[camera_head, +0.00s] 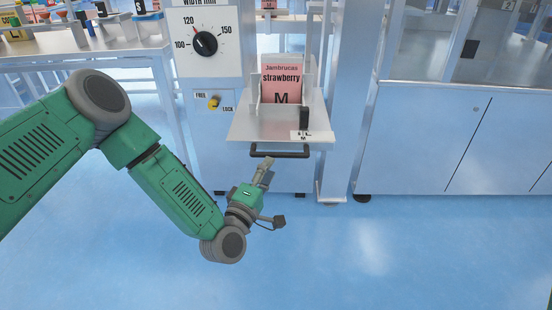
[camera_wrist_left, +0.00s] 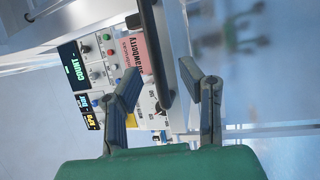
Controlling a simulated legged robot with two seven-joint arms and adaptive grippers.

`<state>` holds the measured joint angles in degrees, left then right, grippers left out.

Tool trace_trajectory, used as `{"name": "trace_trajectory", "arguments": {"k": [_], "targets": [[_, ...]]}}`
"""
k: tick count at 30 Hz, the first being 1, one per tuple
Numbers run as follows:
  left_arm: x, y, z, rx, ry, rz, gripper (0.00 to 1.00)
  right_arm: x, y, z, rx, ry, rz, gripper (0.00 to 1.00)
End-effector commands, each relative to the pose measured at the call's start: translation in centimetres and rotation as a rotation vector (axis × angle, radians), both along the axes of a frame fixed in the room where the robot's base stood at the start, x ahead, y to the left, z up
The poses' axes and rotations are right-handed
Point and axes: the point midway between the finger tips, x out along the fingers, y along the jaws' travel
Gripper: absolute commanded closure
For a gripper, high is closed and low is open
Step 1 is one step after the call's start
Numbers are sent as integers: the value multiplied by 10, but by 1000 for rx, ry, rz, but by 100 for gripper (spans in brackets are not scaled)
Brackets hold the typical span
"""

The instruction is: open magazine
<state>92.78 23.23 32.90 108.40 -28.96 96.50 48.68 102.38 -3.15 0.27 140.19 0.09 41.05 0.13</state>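The magazine (camera_head: 250,128) is a pale metal drawer-like tray with a black bar handle (camera_head: 279,154) on its front edge. It holds a pink "strawberry" pouch (camera_head: 282,84) marked M. My left gripper (camera_head: 266,168) is just in front of and below the handle, near its middle. In the left wrist view, the fingers of my left gripper (camera_wrist_left: 162,78) are spread apart, with the dark handle (camera_wrist_left: 157,50) lying between and beyond them; I cannot tell whether they touch it. The pink pouch (camera_wrist_left: 133,55) shows beyond. My right gripper is not in view.
A width dial (camera_head: 205,43) and a yellow FREE/LOCK knob (camera_head: 214,102) are left of the magazine. A metal post (camera_head: 340,110) stands to its right, then a closed cabinet (camera_head: 440,135). A table (camera_head: 70,42) is at the upper left. The blue floor in front is clear.

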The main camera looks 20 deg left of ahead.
Motion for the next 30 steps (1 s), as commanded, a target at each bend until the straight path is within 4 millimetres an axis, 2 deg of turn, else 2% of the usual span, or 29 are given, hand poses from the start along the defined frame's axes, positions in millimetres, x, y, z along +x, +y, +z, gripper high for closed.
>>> {"name": "trace_trajectory", "arguments": {"k": [3, 9, 14, 27, 30], "targets": [[-25, 4, -6, -1, 5, 1, 66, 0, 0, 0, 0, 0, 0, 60], [-52, 9, -11, -1, 4, 1, 66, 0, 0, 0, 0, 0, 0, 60], [-60, 10, -12, 0, 3, 3, 66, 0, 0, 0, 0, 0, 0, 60], [-60, 10, -13, 1, 4, 2, 66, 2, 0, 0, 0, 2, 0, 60], [-65, 2, -19, 44, 47, -27, 66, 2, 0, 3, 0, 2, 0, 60]]}}
